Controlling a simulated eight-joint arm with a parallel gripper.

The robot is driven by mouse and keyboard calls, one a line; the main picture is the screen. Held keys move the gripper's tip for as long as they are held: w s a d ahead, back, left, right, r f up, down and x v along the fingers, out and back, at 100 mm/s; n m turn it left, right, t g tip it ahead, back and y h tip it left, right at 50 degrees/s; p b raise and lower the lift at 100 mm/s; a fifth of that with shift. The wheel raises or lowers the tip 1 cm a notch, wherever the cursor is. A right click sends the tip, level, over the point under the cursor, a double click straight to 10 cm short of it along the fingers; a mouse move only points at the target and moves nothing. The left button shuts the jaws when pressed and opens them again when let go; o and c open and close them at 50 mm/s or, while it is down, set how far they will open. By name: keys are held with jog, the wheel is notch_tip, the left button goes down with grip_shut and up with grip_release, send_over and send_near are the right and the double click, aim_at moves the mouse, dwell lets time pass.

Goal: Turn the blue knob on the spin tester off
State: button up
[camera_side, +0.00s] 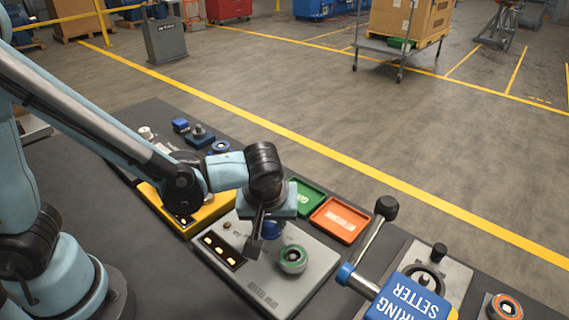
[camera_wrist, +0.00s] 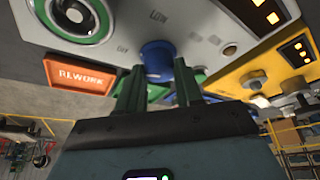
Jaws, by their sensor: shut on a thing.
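The spin tester (camera_side: 305,282) is a grey box with lit indicators on a dark panel and a green-ringed spindle (camera_side: 293,257) on top. Its blue knob (camera_side: 272,229) is partly hidden by my gripper (camera_side: 262,232) in the side view. In the wrist view the blue knob (camera_wrist: 157,52) sits between the two fingers of my gripper (camera_wrist: 158,84), which is shut on it. Lettering that looks like "LOW" and "OFF" is printed near the knob; its pointer direction cannot be made out.
A yellow box (camera_side: 212,214) stands to the left of the tester. A green tray (camera_side: 308,196) and an orange rework tray (camera_side: 340,221) lie behind it.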

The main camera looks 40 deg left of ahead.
dwell(0.3)
jog(key=o, duration=1)
jog(key=shift+o, duration=0.2)
jog(key=v, duration=1.2)
jog(key=a+f+m+t+h, duration=0.1)
jog(key=a+m+t+h, duration=0.2)
jog(key=a+m, duration=0.5)
jog(key=a, duration=0.6)
jog(key=shift+a+f+t, duration=0.25)
jog(key=shift+a+t, duration=0.1)
jog(key=shift+t, duration=0.05)
